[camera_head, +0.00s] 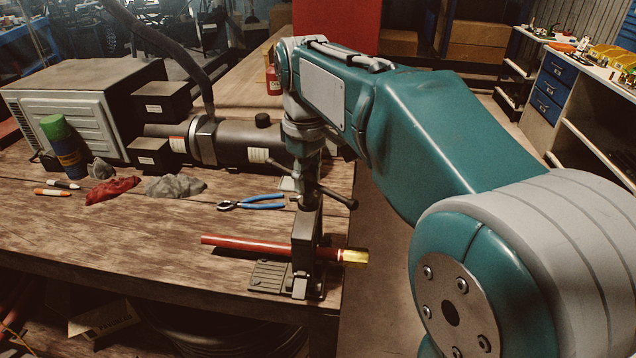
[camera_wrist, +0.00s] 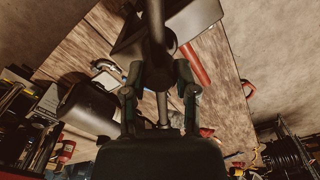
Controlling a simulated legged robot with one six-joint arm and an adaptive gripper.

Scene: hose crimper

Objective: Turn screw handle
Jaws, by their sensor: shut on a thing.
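The hose crimper (camera_head: 305,235) stands upright at the front right edge of the wooden workbench. A red hose (camera_head: 240,245) lies through it, with a brass-coloured end (camera_head: 353,257) sticking out on the right. The dark screw handle (camera_head: 338,198) is at the crimper's top, its bar pointing right. My gripper (camera_head: 308,178) reaches down onto it from above. In the wrist view, my gripper's fingers (camera_wrist: 158,78) lie on both sides of the handle's dark hub (camera_wrist: 160,55). The hose shows there too (camera_wrist: 195,65). The exact finger contact is dark and partly hidden.
Blue-handled pliers (camera_head: 255,202) lie left of the crimper. Behind are a dark cylindrical machine (camera_head: 235,140) and a grey box unit (camera_head: 75,115). Red and grey rags (camera_head: 112,190), markers and a green-capped can (camera_head: 64,150) are at left. The bench edge is close on the right.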

